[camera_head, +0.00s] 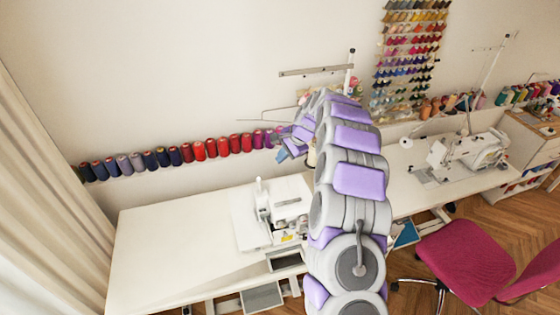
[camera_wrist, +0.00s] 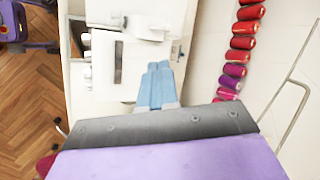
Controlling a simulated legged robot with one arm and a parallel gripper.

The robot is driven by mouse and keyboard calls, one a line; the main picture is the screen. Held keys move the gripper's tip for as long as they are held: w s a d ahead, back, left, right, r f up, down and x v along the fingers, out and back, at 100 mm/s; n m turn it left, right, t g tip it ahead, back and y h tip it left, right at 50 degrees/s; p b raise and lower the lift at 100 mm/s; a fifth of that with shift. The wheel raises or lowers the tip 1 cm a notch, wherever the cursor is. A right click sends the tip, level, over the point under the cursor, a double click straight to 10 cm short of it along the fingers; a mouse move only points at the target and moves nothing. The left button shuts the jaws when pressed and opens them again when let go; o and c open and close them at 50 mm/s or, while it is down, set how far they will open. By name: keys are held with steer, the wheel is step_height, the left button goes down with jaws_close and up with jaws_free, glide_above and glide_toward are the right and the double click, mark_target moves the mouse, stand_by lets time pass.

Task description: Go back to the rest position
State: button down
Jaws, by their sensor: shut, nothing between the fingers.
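My gripper (camera_wrist: 158,68) shows in the wrist view as two light-blue fingers side by side, closed together with nothing between them. They point toward a white sewing machine (camera_wrist: 130,60); I cannot tell the gap between them. In the head view, my grey and purple arm rises up the middle and bends over to the left at its top. The sewing machine (camera_head: 268,218) stands on the left white table (camera_head: 160,240), to the left of my arm.
A row of thread spools (camera_head: 198,150) lines the wall behind the table. A thin metal thread stand (camera_head: 350,75) rises behind my arm. A second sewing machine (camera_head: 470,152) stands to the right. A magenta chair (camera_head: 465,262) is at the lower right. The table's left part is bare.

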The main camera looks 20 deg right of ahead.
steer(key=shift+a, duration=0.1)
stand_by(0.3)
steer(key=s+a+r+n+g+b, duration=0.2)
steer(key=s+a+n+b, duration=0.3)
steer(key=s, duration=0.7)
steer(key=s+a+r+n+g+b, duration=0.1)
steer(key=s+a+r+n+b, duration=0.2)
steer(key=s+a, duration=0.65)
steer(key=s+d+f+n+h+b, duration=0.1)
steer(key=s+d+f+n+b, duration=0.1)
steer(key=s, duration=0.8)
steer(key=s+d+f+n+g+h+b, duration=0.1)
steer(key=s+d+f+b, duration=0.1)
steer(key=s, duration=0.9)
steer(key=s+d+f+n+g+h+b, duration=0.1)
steer(key=s+f+b, duration=0.3)
steer(key=s, duration=0.7)
steer(key=shift+d+f+n+h, duration=0.6)
steer(key=shift+f+n, duration=0.1)
steer(key=shift+n, duration=0.1)
steer(key=shift+s, duration=0.1)
